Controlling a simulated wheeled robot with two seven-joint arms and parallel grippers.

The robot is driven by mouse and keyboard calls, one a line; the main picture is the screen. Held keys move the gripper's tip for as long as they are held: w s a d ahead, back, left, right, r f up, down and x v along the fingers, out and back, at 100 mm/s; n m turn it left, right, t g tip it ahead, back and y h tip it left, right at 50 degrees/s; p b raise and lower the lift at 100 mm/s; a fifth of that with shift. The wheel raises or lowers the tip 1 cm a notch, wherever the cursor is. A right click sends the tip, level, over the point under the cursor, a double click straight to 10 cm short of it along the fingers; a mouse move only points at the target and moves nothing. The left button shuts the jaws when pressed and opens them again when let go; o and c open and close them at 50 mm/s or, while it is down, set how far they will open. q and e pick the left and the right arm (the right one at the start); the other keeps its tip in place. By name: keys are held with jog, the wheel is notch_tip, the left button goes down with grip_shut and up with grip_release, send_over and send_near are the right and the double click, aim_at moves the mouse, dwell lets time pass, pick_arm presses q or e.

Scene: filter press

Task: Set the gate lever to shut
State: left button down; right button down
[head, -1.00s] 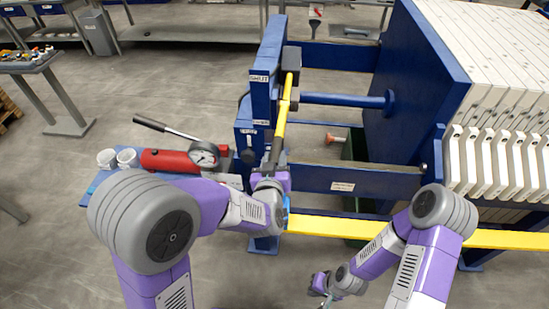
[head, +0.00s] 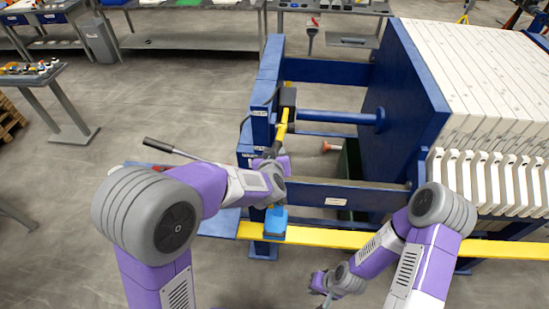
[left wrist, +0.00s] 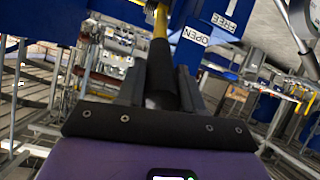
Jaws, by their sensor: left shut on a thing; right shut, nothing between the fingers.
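The gate lever is a yellow bar (head: 282,128) on the blue end frame, running down from a black block (head: 288,97). My left gripper (head: 274,160) is at its lower end. In the left wrist view my left gripper (left wrist: 160,98) is shut on the lever's black grip (left wrist: 161,70), with the yellow bar (left wrist: 160,22) beyond. Labels reading OPEN (left wrist: 195,36) and FREE (left wrist: 224,22) are right of the grip there. The head view's labels are too small to read. My right gripper (head: 322,300) is shut and empty, low in the picture, apart from the lever.
A blue rail (head: 345,193) and a yellow beam (head: 330,237) run along the press's near side. White plates (head: 490,65) are stacked at right. A grey pump handle (head: 172,150) sticks out behind my left arm. The floor at left is open.

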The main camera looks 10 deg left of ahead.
pick_arm(q)
jog(key=shift+r, duration=0.1)
jog(key=c, duration=0.7)
grip_release()
jog(key=shift+a, duration=0.1)
jog(key=shift+c, duration=0.2)
jog(key=shift+s+r, duration=0.3)
jog(key=shift+s, duration=0.1)
jog(key=v, duration=0.6)
jog(key=shift+s, duration=0.3)
jog(key=shift+r, duration=0.1)
